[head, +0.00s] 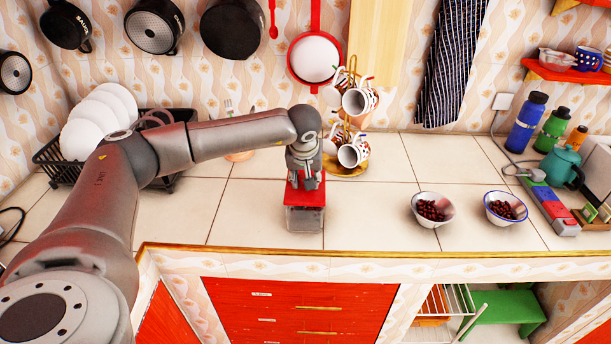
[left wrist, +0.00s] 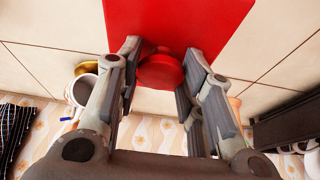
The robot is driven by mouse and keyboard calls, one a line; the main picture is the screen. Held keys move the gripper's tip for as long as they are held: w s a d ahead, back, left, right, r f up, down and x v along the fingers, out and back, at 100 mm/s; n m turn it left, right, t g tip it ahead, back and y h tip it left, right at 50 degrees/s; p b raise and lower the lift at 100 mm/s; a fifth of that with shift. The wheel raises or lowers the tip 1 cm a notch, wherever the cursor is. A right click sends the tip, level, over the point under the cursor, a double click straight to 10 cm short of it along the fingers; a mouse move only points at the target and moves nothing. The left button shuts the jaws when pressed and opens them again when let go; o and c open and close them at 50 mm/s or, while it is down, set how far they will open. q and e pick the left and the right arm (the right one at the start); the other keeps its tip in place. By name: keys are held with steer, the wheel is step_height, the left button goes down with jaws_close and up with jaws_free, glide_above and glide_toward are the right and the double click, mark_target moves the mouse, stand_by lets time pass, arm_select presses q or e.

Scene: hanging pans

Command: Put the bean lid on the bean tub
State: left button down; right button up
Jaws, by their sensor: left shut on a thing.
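The red square bean lid (head: 304,198) is directly over the clear bean tub (head: 304,219) near the counter's front edge. It looks level, and its edges line up with the tub's top. I cannot tell whether it rests on the rim or is just above it. My left gripper (head: 306,180) points down and is shut on the lid's round red knob. In the left wrist view, both fingers (left wrist: 162,62) flank the knob (left wrist: 160,72), and the red lid (left wrist: 180,20) hides the tub. My right gripper is not in view.
A mug tree (head: 352,125) with several mugs stands close behind and right of the tub. Two bowls of beans (head: 430,222) (head: 520,222) are to the right. A dish rack (head: 48,160) with plates is at the left. The counter just left of the tub is clear.

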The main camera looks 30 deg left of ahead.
arm_select(q)
steer(key=shift+f+b, duration=0.6)
steer(key=shift+f, duration=0.2)
stand_by(0.4)
steer(key=c, duration=0.9)
jaws_free()
steer(key=shift+r, duration=0.15)
steer(key=w+a+r+p+v, duration=0.1)
steer(key=p+v, duration=0.3)
steer(key=v, duration=1.3)
steer(key=shift+w, duration=0.4)
